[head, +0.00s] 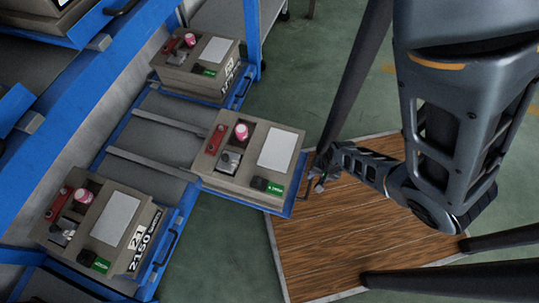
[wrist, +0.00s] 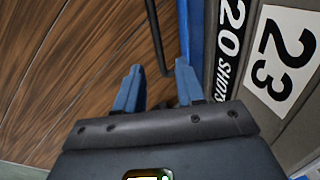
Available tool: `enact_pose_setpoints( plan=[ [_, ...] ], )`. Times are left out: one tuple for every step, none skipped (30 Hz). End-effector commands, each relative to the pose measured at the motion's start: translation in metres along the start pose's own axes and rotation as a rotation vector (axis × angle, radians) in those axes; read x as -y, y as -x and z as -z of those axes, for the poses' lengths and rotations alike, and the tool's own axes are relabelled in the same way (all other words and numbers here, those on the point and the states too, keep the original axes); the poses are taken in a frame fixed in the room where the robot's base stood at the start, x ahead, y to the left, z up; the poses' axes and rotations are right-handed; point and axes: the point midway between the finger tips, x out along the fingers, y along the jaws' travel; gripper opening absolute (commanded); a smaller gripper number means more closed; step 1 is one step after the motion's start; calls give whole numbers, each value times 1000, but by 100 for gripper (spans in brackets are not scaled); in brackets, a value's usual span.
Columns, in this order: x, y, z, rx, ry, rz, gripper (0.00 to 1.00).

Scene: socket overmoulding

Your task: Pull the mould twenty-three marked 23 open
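Mould twenty-three (head: 222,170) is a tan box in the middle of the head view, on a blue-edged drawer that stands out further than its neighbours. Its label 23 (wrist: 283,55) shows at the right of the wrist view. A dark bar handle (wrist: 155,38) runs along the blue drawer front (wrist: 197,30). My gripper (head: 318,180) is at the drawer's front right edge. In the wrist view its two blue fingers (wrist: 158,85) are apart, with the end of the handle between them and a gap visible. Contact with the handle cannot be told.
A similar mould (head: 178,75) sits further back, and mould 21 (head: 70,235) sits nearer at lower left, both on the blue rack (head: 113,48). A wooden board (head: 340,250) lies on the green floor below my gripper. Open floor (head: 318,75) shows at the back.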

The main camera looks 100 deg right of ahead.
Motion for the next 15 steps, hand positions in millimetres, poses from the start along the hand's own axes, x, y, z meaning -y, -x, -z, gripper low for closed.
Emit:
enact_pose_setpoints(
  plan=[
    [0, 12, 0, -1, 0, -1, 38],
    [0, 16, 0, -1, 1, 0, 38],
    [0, 20, 0, -1, 1, 0, 38],
    [0, 23, 0, -1, 1, 0, 38],
    [0, 26, 0, -1, 1, 0, 38],
    [0, 28, 0, -1, 1, -1, 38],
    [0, 29, 0, 0, 1, -1, 38],
    [0, 30, 0, 0, 1, -1, 38],
    [0, 31, 0, 0, 1, -1, 38],
    [0, 31, 0, 0, 1, -1, 38],
    [0, 31, 0, 0, 1, -1, 38],
    [0, 31, 0, 0, 1, -1, 38],
    [0, 31, 0, 0, 1, -1, 38],
    [0, 30, 0, 0, 1, -1, 38],
    [0, 30, 0, 0, 1, -1, 38]
  ],
)
